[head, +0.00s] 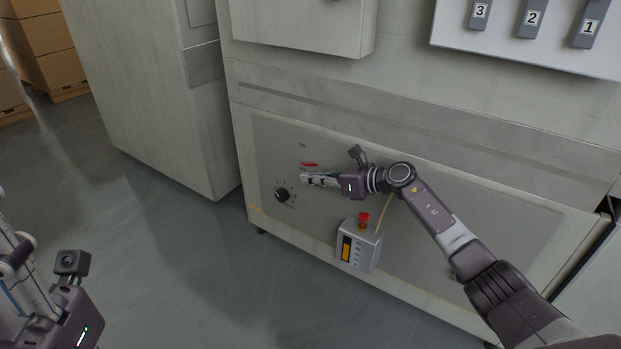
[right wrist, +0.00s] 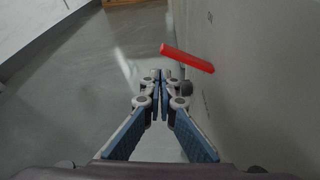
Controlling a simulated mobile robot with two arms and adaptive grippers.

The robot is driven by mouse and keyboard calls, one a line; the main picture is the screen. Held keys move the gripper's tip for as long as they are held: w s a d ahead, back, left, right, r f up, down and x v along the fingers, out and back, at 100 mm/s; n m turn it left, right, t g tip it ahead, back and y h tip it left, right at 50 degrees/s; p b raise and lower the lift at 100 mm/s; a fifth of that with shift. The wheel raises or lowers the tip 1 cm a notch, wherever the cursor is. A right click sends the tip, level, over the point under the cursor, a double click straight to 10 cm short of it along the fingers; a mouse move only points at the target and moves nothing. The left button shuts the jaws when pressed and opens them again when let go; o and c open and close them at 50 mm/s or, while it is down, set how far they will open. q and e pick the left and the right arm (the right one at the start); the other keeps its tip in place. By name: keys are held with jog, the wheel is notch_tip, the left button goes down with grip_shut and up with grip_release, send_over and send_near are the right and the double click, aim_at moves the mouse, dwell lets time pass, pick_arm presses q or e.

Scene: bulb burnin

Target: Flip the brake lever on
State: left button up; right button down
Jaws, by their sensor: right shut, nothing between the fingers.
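The red brake lever (head: 309,165) sits on the grey lower panel, just under a small "ON" label (head: 302,145). In the right wrist view the lever (right wrist: 187,58) is a red bar sticking out from the panel face, ahead of the fingertips and slightly right. My right gripper (head: 304,179) is shut and empty, its fingertips just below the lever in the head view. In the right wrist view its fingertips (right wrist: 161,78) meet; no contact with the lever shows. My left gripper's body (head: 72,305) is at the lower left, its fingertips out of frame.
A small box with a red button (head: 363,218) hangs below my right wrist. Switches numbered 1 to 3 (head: 533,18) are at the upper right. Open floor (head: 170,260) lies left of the panel.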

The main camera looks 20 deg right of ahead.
jog(key=shift+r, duration=0.15)
jog(key=shift+r+p, duration=0.6)
jog(key=shift+r, duration=0.05)
jog(key=v, duration=1.2)
